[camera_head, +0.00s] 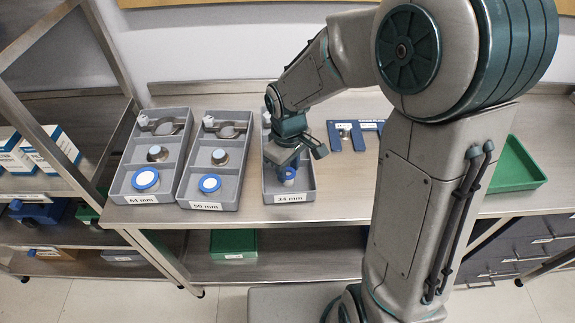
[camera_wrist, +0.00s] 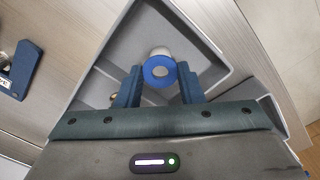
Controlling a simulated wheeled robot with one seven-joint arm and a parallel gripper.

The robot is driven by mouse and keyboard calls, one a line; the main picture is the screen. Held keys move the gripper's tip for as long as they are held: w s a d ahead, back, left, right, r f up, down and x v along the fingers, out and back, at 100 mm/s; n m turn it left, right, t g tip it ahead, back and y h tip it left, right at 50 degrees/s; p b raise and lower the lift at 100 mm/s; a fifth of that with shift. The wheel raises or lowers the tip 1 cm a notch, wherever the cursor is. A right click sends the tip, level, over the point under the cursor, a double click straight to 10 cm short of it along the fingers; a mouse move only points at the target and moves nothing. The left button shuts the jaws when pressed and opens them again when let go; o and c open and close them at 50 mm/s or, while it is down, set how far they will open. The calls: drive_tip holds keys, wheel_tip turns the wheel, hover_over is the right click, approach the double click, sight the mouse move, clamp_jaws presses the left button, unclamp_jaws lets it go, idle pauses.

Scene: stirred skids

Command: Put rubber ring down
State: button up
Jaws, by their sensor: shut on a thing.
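My gripper (camera_head: 288,168) is over the front part of the grey 34 mm tray (camera_head: 309,196). In the wrist view, my gripper (camera_wrist: 160,80) has its two blue fingers on either side of a blue rubber ring (camera_wrist: 149,77), and it is shut on the ring. The ring has a pale centre, with a whitish round part just behind it. The ring also shows small and partly covered in the head view (camera_head: 288,181). The tray walls (camera_wrist: 212,50) surround the fingers in the wrist view. Whether the ring touches the tray floor I cannot tell.
A 64 mm tray (camera_head: 124,191) and a 50 mm tray (camera_head: 187,189) stand to the left, each with a blue-rimmed disc in front. A blue fixture (camera_head: 334,137) lies behind right. A green bin (camera_head: 514,168) is at the right. Bare bench lies right of the 34 mm tray.

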drive_tip(key=shift+f+b, duration=0.45)
drive_tip(key=shift+f, duration=0.1)
drive_tip(key=o, duration=1)
drive_tip(key=shift+r, duration=0.1)
drive_tip(key=shift+r, duration=0.1)
